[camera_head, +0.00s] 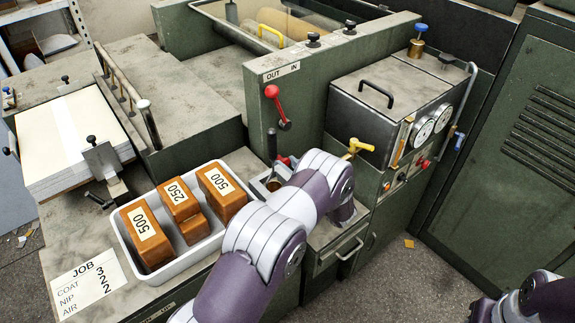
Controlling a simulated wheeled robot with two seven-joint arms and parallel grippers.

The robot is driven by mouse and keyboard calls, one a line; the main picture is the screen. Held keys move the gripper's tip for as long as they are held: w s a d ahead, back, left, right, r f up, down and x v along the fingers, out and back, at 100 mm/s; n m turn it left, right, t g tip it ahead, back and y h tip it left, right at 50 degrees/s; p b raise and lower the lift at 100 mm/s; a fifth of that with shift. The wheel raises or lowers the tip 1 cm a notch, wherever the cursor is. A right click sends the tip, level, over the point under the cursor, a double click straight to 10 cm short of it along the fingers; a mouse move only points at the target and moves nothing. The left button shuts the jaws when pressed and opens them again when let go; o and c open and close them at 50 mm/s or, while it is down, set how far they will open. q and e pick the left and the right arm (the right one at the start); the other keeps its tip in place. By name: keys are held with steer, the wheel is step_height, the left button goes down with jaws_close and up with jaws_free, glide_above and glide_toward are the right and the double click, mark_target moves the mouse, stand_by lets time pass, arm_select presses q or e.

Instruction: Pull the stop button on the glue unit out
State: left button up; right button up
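The glue unit (372,112) is a grey-green box with a black lid handle and two round gauges (423,132). Small red, orange and black controls sit low on its front.
A white tray (165,279) with brown weight blocks (145,235) stands left of my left arm. A green cabinet (510,150) stands right; floor between is mostly open.

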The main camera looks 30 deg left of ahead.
arm_select(q)
steer(key=o, duration=0.4)
steer(key=shift+d+f, duration=0.1)
steer(key=shift+o, duration=0.2)
steer(key=shift+s, duration=0.1)
steer(key=v, duration=1.2)
steer(key=shift+d, duration=0.35)
steer(key=shift+s, duration=0.15)
